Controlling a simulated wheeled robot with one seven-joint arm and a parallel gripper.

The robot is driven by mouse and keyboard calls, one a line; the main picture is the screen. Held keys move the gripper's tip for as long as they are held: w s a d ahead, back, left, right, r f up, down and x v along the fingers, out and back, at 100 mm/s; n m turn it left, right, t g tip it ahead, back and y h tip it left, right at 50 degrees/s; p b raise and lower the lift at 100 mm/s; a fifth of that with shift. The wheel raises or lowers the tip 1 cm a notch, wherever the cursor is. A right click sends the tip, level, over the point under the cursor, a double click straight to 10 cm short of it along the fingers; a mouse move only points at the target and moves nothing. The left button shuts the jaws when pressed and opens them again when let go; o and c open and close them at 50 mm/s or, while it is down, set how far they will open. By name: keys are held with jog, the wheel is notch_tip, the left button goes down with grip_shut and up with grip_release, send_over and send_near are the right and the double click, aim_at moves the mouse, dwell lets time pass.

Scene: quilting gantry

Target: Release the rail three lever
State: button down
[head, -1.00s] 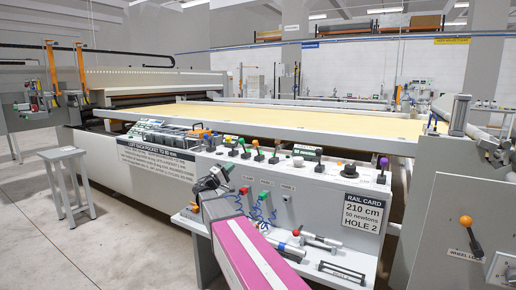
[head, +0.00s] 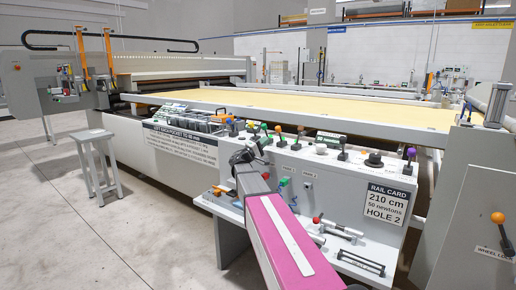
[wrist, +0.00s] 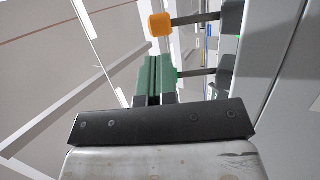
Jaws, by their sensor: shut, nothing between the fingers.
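A row of levers with coloured knobs stands along the top of the white console (head: 345,185). Their labels are too small to read, so I cannot tell which is the rail three lever. My gripper (head: 259,141) is over the left part of this row in the head view. In the wrist view my gripper (wrist: 153,65) has its green fingers closed together with nothing between them. A lever with an orange knob (wrist: 160,25) stands just beyond the fingertips. A lever with a green knob (wrist: 176,73) is beside the fingers, partly hidden by them.
A rail card sign (head: 387,203) is on the console's right front. A red-knobbed handle (head: 317,220) and a black bar handle (head: 360,263) stick out lower down. A grey stool (head: 98,160) stands on open floor at the left. A wheel lock lever (head: 498,219) is at the far right.

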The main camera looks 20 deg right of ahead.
jog(key=shift+x, duration=3.05)
jog(key=shift+w+d+r+n+y, duration=0.25)
jog(key=shift+r+y, duration=0.1)
jog(key=shift+y, duration=0.15)
jog(key=shift+w+d+r+n+y, duration=0.1)
jog(key=shift+d+r+n+y, duration=0.1)
jog(key=shift+r+y, duration=0.25)
jog(key=shift+w+d+r+n+g+y, duration=0.3)
jog(key=shift+w+d+y, duration=0.1)
jog(key=shift+y, duration=0.45)
jog(key=shift+w+d+r+n+g+y, duration=0.15)
jog(key=shift+w+d+r+g+y, duration=0.15)
jog(key=shift+y, duration=0.2)
jog(key=shift+w+d+r+n+g+y, duration=0.1)
jog(key=shift+w+d+g+y, duration=0.1)
jog(key=shift+d+y, duration=0.25)
jog(key=shift+w+d+r, duration=0.1)
jog(key=shift+w+d, duration=0.15)
jog(key=shift+d, duration=0.05)
